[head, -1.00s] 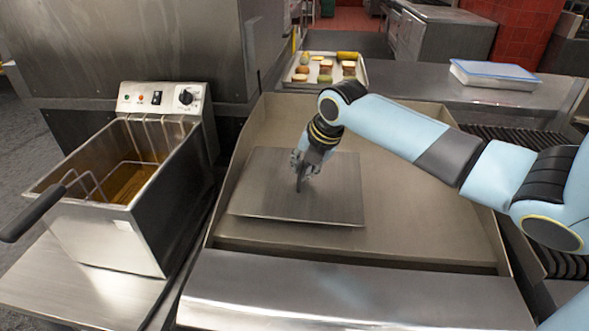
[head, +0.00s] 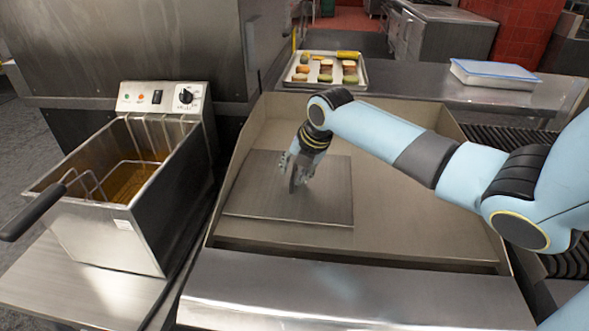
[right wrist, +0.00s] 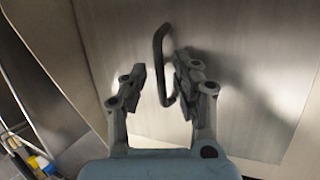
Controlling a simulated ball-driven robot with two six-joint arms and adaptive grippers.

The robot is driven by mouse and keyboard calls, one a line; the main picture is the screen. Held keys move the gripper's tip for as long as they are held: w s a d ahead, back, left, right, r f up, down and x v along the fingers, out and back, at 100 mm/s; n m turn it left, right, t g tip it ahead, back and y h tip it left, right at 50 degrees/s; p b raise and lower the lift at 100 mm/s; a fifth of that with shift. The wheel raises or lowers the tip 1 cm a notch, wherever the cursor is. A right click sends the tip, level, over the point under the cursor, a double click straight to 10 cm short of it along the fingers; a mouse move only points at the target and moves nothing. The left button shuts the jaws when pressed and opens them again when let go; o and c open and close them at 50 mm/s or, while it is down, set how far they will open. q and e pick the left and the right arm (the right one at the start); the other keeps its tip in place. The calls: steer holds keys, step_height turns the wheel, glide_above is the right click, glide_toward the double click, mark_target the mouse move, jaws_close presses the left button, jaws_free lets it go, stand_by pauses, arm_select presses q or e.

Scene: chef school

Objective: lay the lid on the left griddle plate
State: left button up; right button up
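The lid (head: 325,199) is a flat square metal plate lying on the left part of the griddle (head: 400,215). It also fills much of the right wrist view (right wrist: 245,40), where its dark bar handle (right wrist: 158,62) stands up. My right gripper (head: 296,185) points down over the middle of the lid. In the right wrist view my right gripper (right wrist: 162,78) has its fingers apart, one on each side of the handle. The handle is close to the right-hand finger; whether they touch is unclear. The handle is hidden behind the gripper in the head view. My left gripper is not in view.
A deep fryer (head: 150,240) with a basket and black handle (head: 32,212) stands left of the griddle. A tray (head: 290,80) of food lies behind it. A blue-lidded container (head: 495,73) is at the back right. The griddle's right part is bare beneath my right arm.

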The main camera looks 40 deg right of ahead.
steer(key=shift+s+r, duration=0.1)
steer(key=shift+r, duration=0.3)
steer(key=v, duration=1.1)
steer(key=shift+s+r, duration=0.15)
steer(key=shift+r, duration=0.05)
